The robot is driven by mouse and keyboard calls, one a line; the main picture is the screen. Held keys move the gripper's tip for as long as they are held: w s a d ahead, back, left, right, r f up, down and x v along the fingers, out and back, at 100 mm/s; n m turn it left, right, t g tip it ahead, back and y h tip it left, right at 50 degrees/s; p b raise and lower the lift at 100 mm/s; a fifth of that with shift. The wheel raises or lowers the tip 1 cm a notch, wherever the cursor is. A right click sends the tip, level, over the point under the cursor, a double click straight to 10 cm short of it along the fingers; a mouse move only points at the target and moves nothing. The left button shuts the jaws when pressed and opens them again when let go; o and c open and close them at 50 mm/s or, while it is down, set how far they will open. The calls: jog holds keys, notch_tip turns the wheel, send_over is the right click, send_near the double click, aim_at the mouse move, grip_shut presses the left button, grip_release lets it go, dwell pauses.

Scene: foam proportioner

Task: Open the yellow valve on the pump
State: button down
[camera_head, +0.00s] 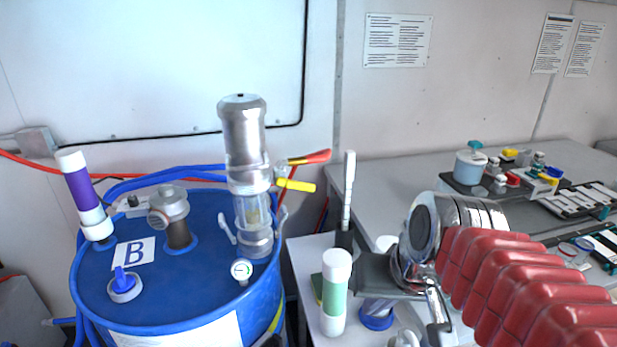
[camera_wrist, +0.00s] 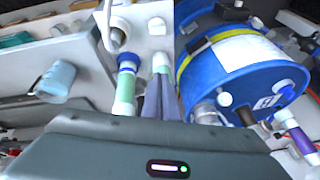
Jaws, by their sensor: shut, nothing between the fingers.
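The pump (camera_head: 250,175) is a silver column with a clear lower section, upright on the blue drum (camera_head: 190,290) in the head view. The yellow valve (camera_head: 296,185) is a lever sticking out to the right from the pump's side. It lies nearly level, dipping slightly right, below a red-tipped handle (camera_head: 310,157). My gripper is right of the pump and lower, apart from the valve; its fingertips are not clear in the head view. In the wrist view my gripper's fingers (camera_wrist: 160,62) are together and empty. I cannot make out the yellow valve there.
The drum's top holds a purple tube (camera_head: 82,190) and a blue knob (camera_head: 123,282). A grey counter (camera_head: 400,172) fills the right.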

jog(key=s+d+f+n+t+h, duration=0.1)
jog(key=s+f, duration=0.1)
jog(key=s, duration=0.3)
jog(key=shift+d+f, duration=0.3)
jog(key=shift+d, duration=0.1)
jog(key=shift+s+a, duration=0.1)
jog(key=shift+s, duration=0.05)
